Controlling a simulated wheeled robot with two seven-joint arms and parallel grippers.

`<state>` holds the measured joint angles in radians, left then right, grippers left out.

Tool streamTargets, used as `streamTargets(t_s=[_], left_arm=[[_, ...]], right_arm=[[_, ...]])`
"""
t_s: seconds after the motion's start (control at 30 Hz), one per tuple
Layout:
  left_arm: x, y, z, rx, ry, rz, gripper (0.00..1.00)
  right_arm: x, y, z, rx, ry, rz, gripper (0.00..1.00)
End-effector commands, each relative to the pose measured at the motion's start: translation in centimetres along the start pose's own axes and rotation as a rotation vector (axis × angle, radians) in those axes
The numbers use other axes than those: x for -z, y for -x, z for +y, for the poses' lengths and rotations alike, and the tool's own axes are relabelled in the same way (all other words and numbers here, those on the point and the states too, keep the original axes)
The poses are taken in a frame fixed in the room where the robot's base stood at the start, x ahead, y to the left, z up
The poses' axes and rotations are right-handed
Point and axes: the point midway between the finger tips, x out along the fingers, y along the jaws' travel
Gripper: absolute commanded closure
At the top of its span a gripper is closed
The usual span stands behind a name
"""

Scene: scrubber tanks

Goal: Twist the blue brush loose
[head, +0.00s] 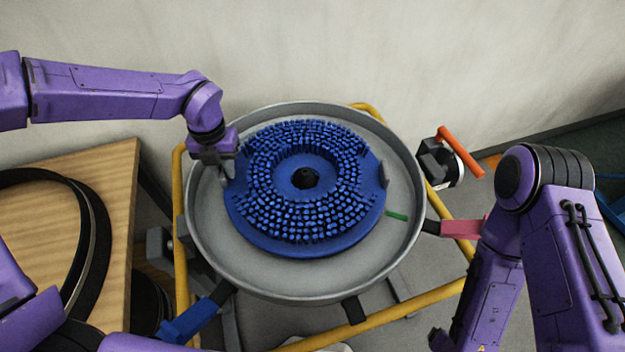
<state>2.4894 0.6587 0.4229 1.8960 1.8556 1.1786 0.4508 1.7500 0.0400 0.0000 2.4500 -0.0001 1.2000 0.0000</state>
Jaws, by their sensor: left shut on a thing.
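The round blue brush (305,243) lies bristles up in a grey round pan (270,284). It has a dark hole in its middle and a small lug on its right edge. My left gripper (226,172) comes in from the upper left and is shut on the brush's left edge. Its fingers hide the part they hold. My right arm stands at the right, bent downward, and its gripper does not show.
A yellow frame (412,305) surrounds the pan. A green mark (397,216) lies right of the brush. Around the pan are a pink lever (460,229), a blue lever (195,318) and an orange-handled part (460,152). A wooden table (112,165) with black rings stands left.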

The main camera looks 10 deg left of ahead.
Motion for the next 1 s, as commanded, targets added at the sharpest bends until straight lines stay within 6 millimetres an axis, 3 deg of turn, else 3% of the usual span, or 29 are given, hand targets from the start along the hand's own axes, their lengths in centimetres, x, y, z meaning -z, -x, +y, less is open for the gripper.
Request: streamTargets(t_s=[0.37, 1.0], left_arm=[[0.1, 0.0, 0.0, 0.001, 0.007, -0.001, 1.0], [2.6, -0.1, -0.2, 0.001, 0.142, 0.0, 1.0]], right_arm=[[0.0, -0.1, 0.0, 0.0, 0.0, 0.0, 0.19], [-0.4, -0.9, -0.1, 0.0, 0.0, 0.0, 0.19]])
